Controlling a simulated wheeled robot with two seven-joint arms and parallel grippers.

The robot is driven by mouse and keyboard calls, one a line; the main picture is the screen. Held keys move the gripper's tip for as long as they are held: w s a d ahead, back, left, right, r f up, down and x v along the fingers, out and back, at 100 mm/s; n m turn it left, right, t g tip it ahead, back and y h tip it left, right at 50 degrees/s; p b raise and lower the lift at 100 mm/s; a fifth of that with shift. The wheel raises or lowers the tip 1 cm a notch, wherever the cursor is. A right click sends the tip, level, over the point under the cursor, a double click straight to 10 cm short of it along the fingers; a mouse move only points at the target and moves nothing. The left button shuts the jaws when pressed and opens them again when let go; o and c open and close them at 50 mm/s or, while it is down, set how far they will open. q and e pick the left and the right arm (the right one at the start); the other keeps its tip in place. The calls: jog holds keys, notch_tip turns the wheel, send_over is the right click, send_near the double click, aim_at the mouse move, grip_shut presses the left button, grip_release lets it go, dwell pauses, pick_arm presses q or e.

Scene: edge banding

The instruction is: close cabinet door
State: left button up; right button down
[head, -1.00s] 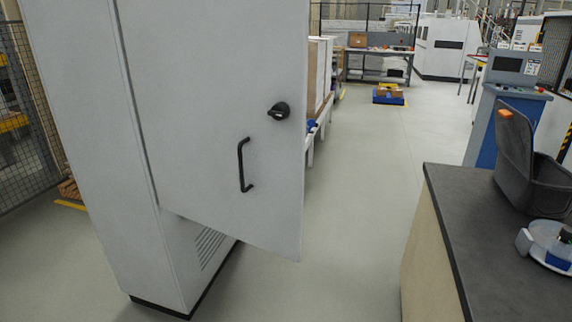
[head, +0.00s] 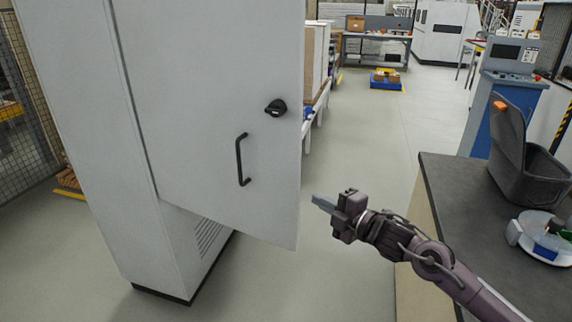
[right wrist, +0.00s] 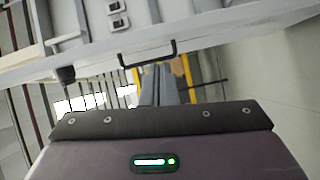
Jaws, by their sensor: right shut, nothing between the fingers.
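The grey cabinet (head: 165,245) stands at the left in the head view. Its door (head: 215,95) hangs open, swung out from the body, with a black bar handle (head: 241,160) and a black round latch knob (head: 276,108) on its face. My right gripper (head: 324,203) is shut and empty, just right of the door's lower free edge, apparently apart from it. In the right wrist view its closed fingers (right wrist: 160,86) point toward the door (right wrist: 205,40), and the handle (right wrist: 148,53) shows beyond them. My left gripper is out of view.
A dark-topped workbench (head: 460,240) stands at the right, under my right arm, with a dark grey bin (head: 528,165) and a round white-and-blue device (head: 543,238) on it. A blue control console (head: 505,105) stands behind. Open floor lies between door and bench.

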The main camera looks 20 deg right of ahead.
aim_at(287, 165)
jog(key=s+a+r+n+y, duration=0.2)
jog(key=a+r+n, duration=0.1)
jog(key=r, duration=0.2)
jog(key=p+x, duration=0.1)
jog(key=x, duration=0.2)
jog(key=d+p+x, duration=0.1)
jog(key=p+x, duration=0.1)
jog(key=x, duration=0.2)
jog(key=w+p+x, duration=0.1)
jog(key=p+x, duration=0.1)
jog(key=x, duration=0.2)
jog(key=shift+w+d+r, duration=0.1)
jog(key=shift+d+r, duration=0.2)
jog(key=shift+w+d+f, duration=0.15)
jog(key=shift+w+d, duration=0.25)
jog(key=shift+d, duration=0.2)
jog(key=shift+a, duration=0.1)
